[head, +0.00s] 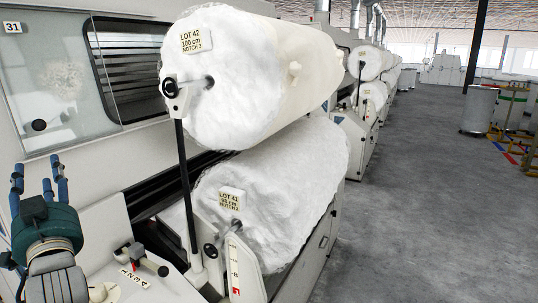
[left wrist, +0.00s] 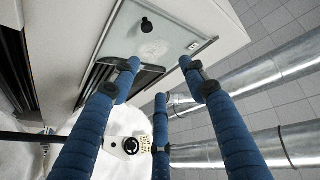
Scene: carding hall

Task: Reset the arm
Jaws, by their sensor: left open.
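My left gripper (head: 36,180) is at the left edge of the head view, its blue fingers pointing up. It is in front of the carding machine (head: 150,140), below its glass panel (head: 62,85). In the left wrist view the gripper (left wrist: 158,78) has its fingers spread, with nothing between them. The glass panel (left wrist: 155,35) with its black knob shows beyond the fingertips there. I cannot tell the exact gap between fingers and machine. My right gripper is in neither view.
A white roll (head: 250,75) tagged LOT 42 lies above another roll (head: 275,185) tagged LOT 41. A black bar (head: 185,180) stands before them. A lever with a black knob (head: 163,271) is right of my gripper. The grey floor (head: 430,210) at right is largely clear.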

